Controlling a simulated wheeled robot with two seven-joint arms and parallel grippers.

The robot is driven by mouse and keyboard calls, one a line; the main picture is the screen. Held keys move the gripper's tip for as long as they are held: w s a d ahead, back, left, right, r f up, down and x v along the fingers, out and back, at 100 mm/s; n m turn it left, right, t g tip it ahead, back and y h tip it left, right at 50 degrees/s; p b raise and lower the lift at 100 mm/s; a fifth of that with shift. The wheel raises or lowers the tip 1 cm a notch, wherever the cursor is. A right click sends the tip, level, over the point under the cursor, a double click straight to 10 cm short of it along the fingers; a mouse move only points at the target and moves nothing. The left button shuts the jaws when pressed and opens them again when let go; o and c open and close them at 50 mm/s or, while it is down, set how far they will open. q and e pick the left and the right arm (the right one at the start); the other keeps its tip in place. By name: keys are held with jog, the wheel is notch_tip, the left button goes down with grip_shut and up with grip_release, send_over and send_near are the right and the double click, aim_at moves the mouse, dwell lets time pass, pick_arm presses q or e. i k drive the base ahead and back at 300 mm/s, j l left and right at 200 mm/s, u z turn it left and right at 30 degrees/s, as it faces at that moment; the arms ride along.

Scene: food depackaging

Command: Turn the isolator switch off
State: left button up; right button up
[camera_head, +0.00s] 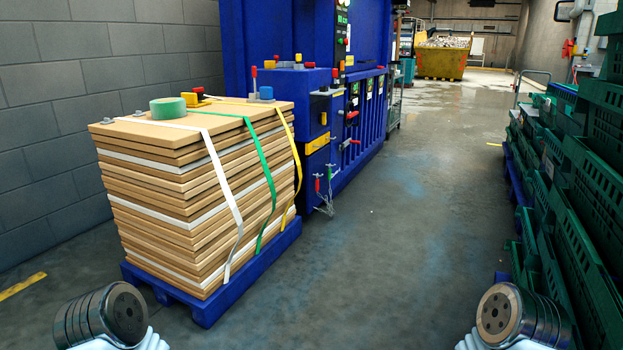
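The blue machine (232,45) stands left of centre, with buttons, levers and small panels on its front. A red knob (352,115) shows on its front face, and a red-topped lever (254,72) stands on its top ledge. A red handle-like part (568,48) is on the wall at the far upper right, near a grey box. I cannot tell which of these is the isolator switch, nor its position. Round dark ends of my two arms show at the bottom left and bottom right; neither gripper's fingers are in view.
A strapped cardboard stack (190,210) on a blue pallet (225,300) stands in front of the machine. Green crates (590,190) are piled along the right. The concrete floor (400,220) between is clear. A yellow skip (442,62) stands far back.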

aim_at(322, 118)
jog(key=i+u, duration=0.15)
jog(key=i, duration=0.5)
jog(key=i+l+u, duration=0.1)
jog(key=i, duration=0.55)
jog(key=i+l+u, duration=0.15)
jog(key=i, duration=0.5)
